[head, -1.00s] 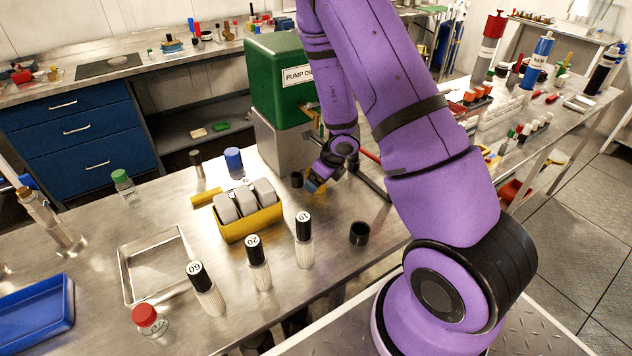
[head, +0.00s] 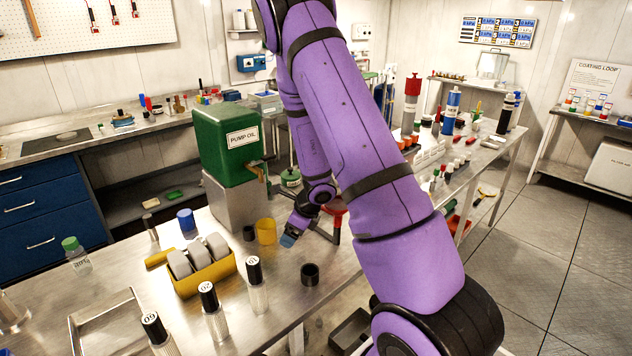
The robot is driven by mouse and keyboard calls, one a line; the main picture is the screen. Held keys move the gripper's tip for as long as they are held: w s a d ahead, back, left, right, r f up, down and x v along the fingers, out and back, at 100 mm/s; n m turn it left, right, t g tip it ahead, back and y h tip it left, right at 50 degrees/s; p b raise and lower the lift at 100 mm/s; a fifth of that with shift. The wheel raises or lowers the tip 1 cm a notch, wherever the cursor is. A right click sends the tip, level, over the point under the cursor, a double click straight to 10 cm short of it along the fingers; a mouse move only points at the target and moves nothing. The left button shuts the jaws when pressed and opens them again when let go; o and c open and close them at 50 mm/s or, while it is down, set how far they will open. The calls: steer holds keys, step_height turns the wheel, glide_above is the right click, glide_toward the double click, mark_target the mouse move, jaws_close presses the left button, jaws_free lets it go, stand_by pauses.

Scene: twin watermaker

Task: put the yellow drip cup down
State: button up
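The yellow drip cup (head: 266,231) shows in the head view, upright and apparently standing on the steel bench (head: 281,264). It is in front of the green pump oil tank (head: 228,143) on its grey stand, forward of the tap (head: 259,172). My gripper (head: 288,240) is low over the bench just right of the cup, with a small gap seeming to show between them. The gripper is small and seen at an angle, so whether its fingers are open or shut is unclear. I see nothing held in it.
A small black cup (head: 249,233) stands just left of the yellow one. A yellow holder with grey blocks (head: 207,281) and several black-capped bottles stand left and in front. A black ring (head: 310,275) lies near the front edge. A red funnel-like part (head: 334,206) is behind my gripper.

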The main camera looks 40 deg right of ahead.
steer(key=s+a+r+n+y, duration=0.1)
steer(key=s+a+r+n, duration=0.1)
steer(key=a+r+n, duration=0.45)
steer(key=s+a+r+n+y, duration=0.1)
steer(key=s+a+r+n, duration=0.15)
steer(key=r, duration=0.65)
steer(key=s+a+r+n+y, duration=0.1)
steer(key=s+a+r+n, duration=0.1)
steer(key=a+r+n, duration=0.45)
steer(key=s+d+r+n+h, duration=0.1)
steer(key=s+r+n+h, duration=0.1)
steer(key=s+r+n, duration=0.5)
steer(key=s+d+r+n+h, duration=0.1)
steer(key=s+r+n+h, duration=0.2)
steer(key=s, duration=1)
step_height(320, 180, up, 5)
steer(key=n, duration=0.3)
steer(key=shift+s+d+f+n+t+h, duration=0.15)
steer(key=shift+s+d+n+t+h, duration=0.15)
steer(key=shift+s+n+t, duration=0.1)
